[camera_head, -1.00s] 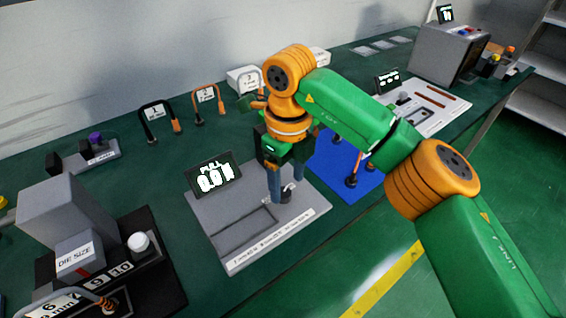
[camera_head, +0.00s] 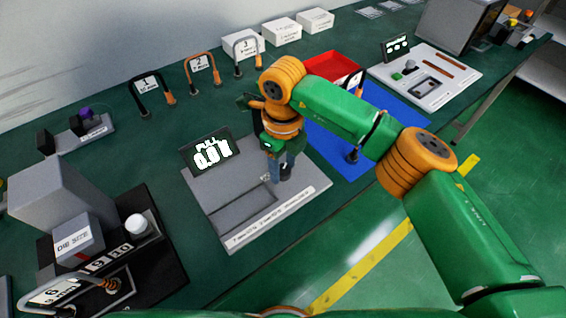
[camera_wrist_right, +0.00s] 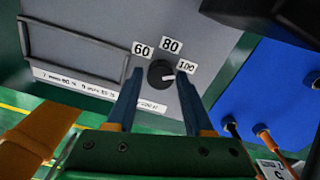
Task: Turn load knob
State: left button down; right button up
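The load knob (camera_wrist_right: 159,74) is a dark round knob with a white pointer, on a grey panel (camera_wrist_right: 90,15). In the right wrist view its pointer is towards the label 100 (camera_wrist_right: 186,66); labels 60 (camera_wrist_right: 142,49) and 80 (camera_wrist_right: 171,46) stand around it. My right gripper (camera_wrist_right: 160,76) is open, one blue finger on each side of the knob with visible gaps. Whether the tips are down at knob height is unclear. In the head view my right gripper (camera_head: 279,174) points down at the panel's right part, its fingers mostly hiding the knob. My left gripper is not in view.
A display reading 0.0 (camera_head: 210,153) stands at the panel's back edge. A blue mat (camera_head: 334,150) and red tray (camera_head: 333,67) lie to the right. Numbered cable loops (camera_head: 202,72) stand behind. A black die-size unit (camera_head: 150,262) is at left.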

grip_shut()
jog(key=shift+f, duration=0.1)
jog(key=shift+n+b, duration=0.8)
jog(key=shift+n, duration=0.3)
jog(key=n+b, duration=0.1)
jog(key=n, duration=0.1)
jog(key=shift+n, duration=0.4)
jog(key=n, duration=0.3)
jog(key=shift+n+b, duration=0.35)
jog(key=shift+n, duration=1.55)
